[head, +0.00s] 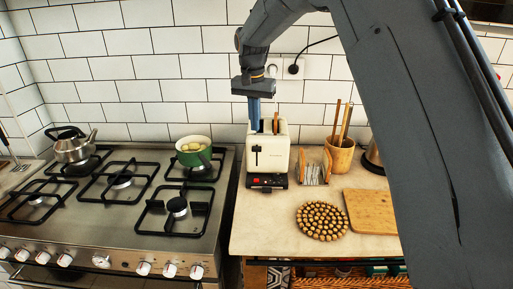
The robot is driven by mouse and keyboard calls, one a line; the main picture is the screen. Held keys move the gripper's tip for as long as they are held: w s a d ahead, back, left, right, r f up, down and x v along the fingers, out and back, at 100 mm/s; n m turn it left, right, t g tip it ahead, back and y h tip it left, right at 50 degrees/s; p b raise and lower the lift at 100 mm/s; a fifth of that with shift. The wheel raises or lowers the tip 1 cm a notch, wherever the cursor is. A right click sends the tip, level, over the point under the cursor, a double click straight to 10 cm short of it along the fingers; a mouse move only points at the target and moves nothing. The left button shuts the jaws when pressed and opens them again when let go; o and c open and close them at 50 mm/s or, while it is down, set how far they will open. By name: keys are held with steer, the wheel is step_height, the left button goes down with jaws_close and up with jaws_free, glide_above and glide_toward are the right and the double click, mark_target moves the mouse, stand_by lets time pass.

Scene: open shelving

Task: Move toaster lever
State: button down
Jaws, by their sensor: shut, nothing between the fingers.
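A cream toaster (274,158) with a dark base stands on the counter, just right of the stove. Its black lever (257,149) is on the front face, near the upper end of its slot. A brown slice of bread (276,123) shows in the top. My gripper (254,122) points down, shut and empty, at the toaster's upper left front, above the lever. I cannot tell from this one view whether it touches the toaster.
A stove (120,205) with a kettle (73,146) and a green pot (194,151) is at left. A napkin holder (313,168), a utensil pot (340,154), a round trivet (322,220) and a cutting board (370,211) are at right. Counter in front of the toaster is clear.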

mark_target(256, 148)
steer(key=shift+f, duration=0.1)
steer(key=f+b, duration=0.1)
steer(key=f, duration=0.1)
steer(key=f+b, duration=0.3)
steer(key=f, duration=0.1)
steer(key=shift+w+d+f+b, duration=0.15)
steer(key=shift+w+f+b, duration=0.2)
step_height(256, 148, down, 6)
steer(key=s+a, duration=0.1)
steer(key=s, duration=0.2)
stand_by(1.0)
steer(key=shift+r, duration=0.1)
step_height(256, 148, up, 8)
steer(key=b, duration=0.2)
steer(key=shift+s+a, duration=0.15)
steer(key=shift+s, duration=0.15)
